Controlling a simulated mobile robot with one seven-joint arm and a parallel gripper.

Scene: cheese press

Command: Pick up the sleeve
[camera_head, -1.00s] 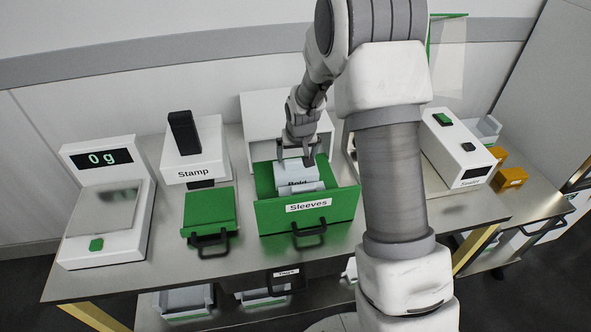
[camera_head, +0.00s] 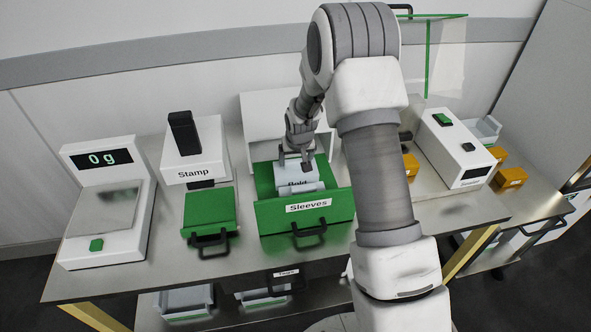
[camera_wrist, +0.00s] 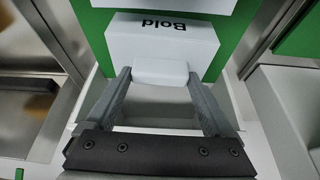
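The sleeve is a white block-like piece marked "Bold" (camera_head: 297,174), in the open green drawer labelled "Sleeves" (camera_head: 283,216). In the wrist view the sleeve (camera_wrist: 162,45) lies ahead, with a narrower white part toward me. My gripper (camera_head: 296,163) is over the drawer, at the sleeve. In the wrist view my gripper (camera_wrist: 158,80) is open, its fingertips apart on either side of the narrower white part. I cannot tell whether they touch it. The label is partly hidden in the head view.
A scale reading 0 g (camera_head: 103,205) and a stamp machine (camera_head: 193,155) with a green drawer (camera_head: 209,209) stand to the left. A white machine (camera_head: 455,150) and orange boxes (camera_head: 510,178) stand to the right.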

